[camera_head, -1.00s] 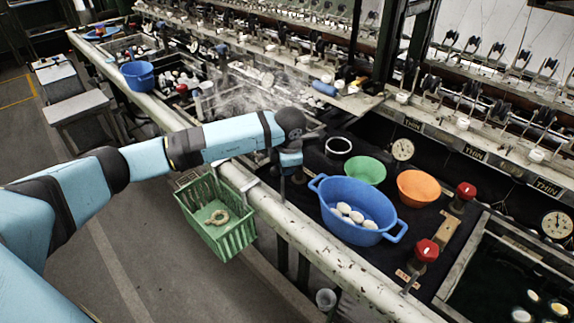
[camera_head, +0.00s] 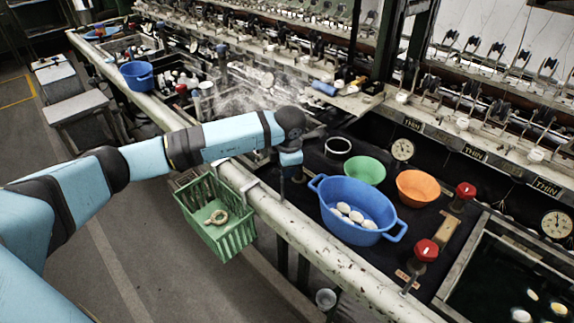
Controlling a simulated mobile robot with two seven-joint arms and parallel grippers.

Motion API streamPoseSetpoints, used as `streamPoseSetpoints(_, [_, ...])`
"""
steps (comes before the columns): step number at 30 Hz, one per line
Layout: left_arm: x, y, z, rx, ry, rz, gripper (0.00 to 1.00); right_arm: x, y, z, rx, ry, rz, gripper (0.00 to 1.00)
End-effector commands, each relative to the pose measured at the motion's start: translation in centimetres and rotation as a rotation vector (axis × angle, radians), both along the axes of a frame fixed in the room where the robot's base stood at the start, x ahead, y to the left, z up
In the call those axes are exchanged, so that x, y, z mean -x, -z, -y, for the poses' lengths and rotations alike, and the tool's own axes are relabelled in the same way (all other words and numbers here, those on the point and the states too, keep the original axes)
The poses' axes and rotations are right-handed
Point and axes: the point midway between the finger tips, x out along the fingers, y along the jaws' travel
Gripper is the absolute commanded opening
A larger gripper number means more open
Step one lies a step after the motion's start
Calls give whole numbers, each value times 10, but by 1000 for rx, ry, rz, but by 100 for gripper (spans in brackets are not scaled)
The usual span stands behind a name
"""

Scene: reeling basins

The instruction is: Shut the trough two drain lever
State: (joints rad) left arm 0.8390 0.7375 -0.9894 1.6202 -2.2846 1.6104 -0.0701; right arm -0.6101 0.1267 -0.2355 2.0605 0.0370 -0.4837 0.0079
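My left arm reaches in from the left across the walkway to the long bench. Its wrist bends down at the steaming trough, and my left gripper (camera_head: 283,186) points down beside the bench's front rail, above the green basket's right side. The fingers are small and dark, so I cannot tell whether they are open or shut. No drain lever can be clearly made out; one near the gripper may be hidden by my arm and wrist. The steaming trough (camera_head: 255,98) lies behind my forearm, partly covered. My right gripper is not in view.
A green basket (camera_head: 228,240) holding a tan ring hangs on the front rail (camera_head: 300,232). Right of my wrist are a blue basin (camera_head: 335,225) with white cocoons, a green bowl (camera_head: 364,169), an orange bowl (camera_head: 417,188) and two red knobs (camera_head: 427,250).

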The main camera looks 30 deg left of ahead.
Motion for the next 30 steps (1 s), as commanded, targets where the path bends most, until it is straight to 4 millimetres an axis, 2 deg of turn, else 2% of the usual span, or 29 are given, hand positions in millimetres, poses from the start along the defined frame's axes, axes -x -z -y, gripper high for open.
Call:
streamPoseSetpoints(2, [5,-2,-3,-10,-3,-16,39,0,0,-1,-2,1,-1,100])
streamPoseSetpoints(5, [5,-19,-1,-9,-3,-11,39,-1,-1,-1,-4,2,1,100])
streamPoseSetpoints(12, [10,-76,10,-5,-1,-2,39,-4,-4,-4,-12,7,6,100])
streamPoseSetpoints(18, [14,-114,17,-4,-1,0,39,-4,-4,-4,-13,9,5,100])
streamPoseSetpoints(24, [16,-132,20,-4,-2,-1,39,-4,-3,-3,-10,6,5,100])
streamPoseSetpoints(30, [16,-135,20,-4,-2,-1,39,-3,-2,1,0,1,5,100])
